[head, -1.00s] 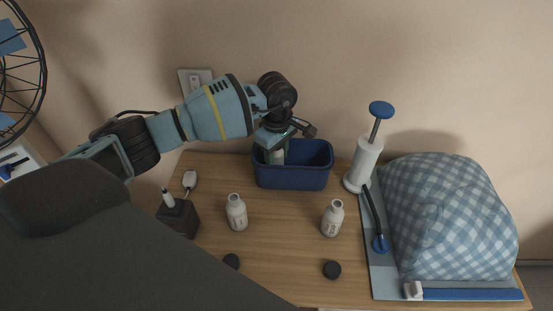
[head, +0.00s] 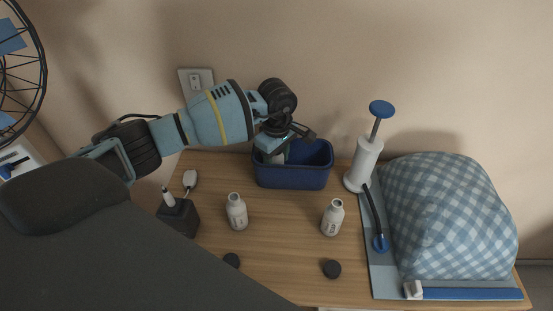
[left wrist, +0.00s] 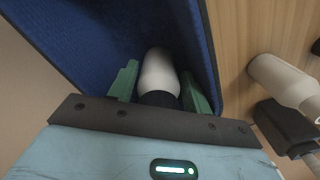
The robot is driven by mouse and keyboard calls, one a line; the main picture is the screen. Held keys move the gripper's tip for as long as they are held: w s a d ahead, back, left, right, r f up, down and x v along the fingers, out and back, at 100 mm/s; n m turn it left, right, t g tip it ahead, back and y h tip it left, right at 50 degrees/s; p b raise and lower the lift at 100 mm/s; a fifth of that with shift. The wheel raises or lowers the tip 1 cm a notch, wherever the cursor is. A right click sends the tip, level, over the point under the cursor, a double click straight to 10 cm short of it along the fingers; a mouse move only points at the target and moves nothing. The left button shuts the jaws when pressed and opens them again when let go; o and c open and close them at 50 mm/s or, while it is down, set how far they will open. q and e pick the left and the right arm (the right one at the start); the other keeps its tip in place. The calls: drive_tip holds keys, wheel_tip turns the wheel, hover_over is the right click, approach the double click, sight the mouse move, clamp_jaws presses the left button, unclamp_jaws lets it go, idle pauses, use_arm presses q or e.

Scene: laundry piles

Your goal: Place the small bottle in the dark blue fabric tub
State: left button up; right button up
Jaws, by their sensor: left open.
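The dark blue fabric tub (head: 290,179) stands at the back of the wooden table, against the wall. My left gripper (head: 276,156) reaches down into its left part. In the left wrist view the small white bottle (left wrist: 158,72) with a dark cap lies between the two green fingers (left wrist: 160,95), inside the tub (left wrist: 95,35). The fingers are open, with a gap visible on both sides of the bottle. In the head view the bottle is mostly hidden by the gripper and tub wall. My right gripper is not in view.
Two open white bottles (head: 236,212) (head: 332,217) stand in front of the tub, with black caps (head: 332,269) nearby. A dark box (head: 178,217) is at left. A white pump (head: 364,165) and checked bag (head: 447,220) are at right.

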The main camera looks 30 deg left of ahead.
use_arm(q)
wheel_tip(320, 180, up, 12)
drive_tip(key=shift+f, duration=0.1)
idle(1.0)
